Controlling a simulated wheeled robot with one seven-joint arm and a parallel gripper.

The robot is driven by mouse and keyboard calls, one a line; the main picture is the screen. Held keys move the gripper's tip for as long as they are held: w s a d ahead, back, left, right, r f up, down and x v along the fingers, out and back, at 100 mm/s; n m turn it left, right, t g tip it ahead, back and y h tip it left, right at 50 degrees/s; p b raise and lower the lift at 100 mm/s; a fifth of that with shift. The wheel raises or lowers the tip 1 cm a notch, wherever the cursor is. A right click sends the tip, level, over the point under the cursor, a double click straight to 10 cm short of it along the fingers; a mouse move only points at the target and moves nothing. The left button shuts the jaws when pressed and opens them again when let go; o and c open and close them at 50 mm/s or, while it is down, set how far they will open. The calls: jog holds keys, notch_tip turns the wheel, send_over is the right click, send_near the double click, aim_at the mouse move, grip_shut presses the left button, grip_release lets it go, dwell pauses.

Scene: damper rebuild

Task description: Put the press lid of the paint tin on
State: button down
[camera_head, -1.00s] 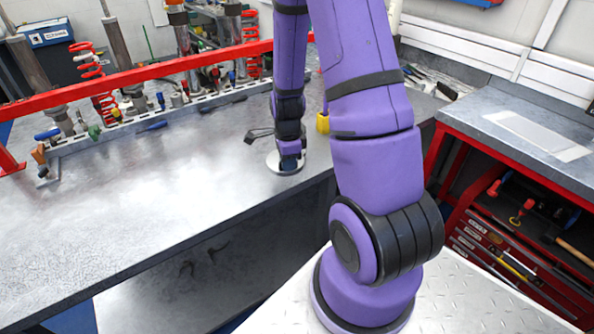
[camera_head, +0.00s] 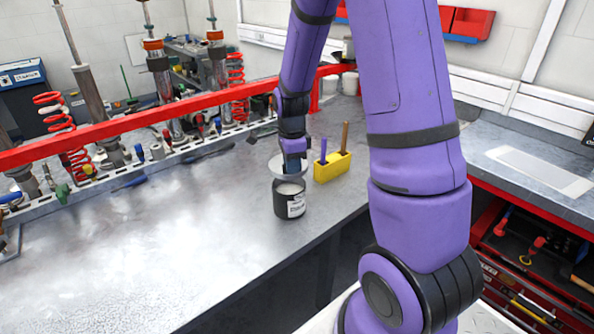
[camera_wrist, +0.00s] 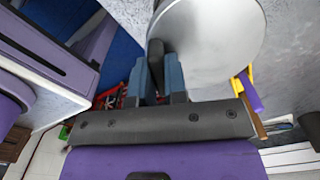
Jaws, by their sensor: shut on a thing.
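The paint tin (camera_head: 290,205) is a dark round can with a white label, upright on the bench in the head view. Its pale top shows just below the lid. The press lid (camera_head: 279,172) is a pale round disc above the tin, appearing tilted, with a small gap to the rim. My gripper (camera_head: 292,160) is shut on the lid from above. In the wrist view the lid is a large smooth grey disc (camera_wrist: 218,45), held at its left part between the blue fingers (camera_wrist: 158,82).
A yellow holder (camera_head: 333,168) with a purple and a wooden handle stands close right of the tin. A red rail (camera_head: 120,128) and a tool rack run along the back left. The bench (camera_head: 150,240) left of the tin is clear.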

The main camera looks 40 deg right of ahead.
jog(key=shift+d, duration=0.1)
dwell(0.3)
jog(key=shift+f, duration=2.5)
jog(key=shift+f, duration=0.95)
jog(key=c, duration=1.1)
grip_release()
notch_tip(320, 180, up, 11)
jog(key=shift+f, duration=0.1)
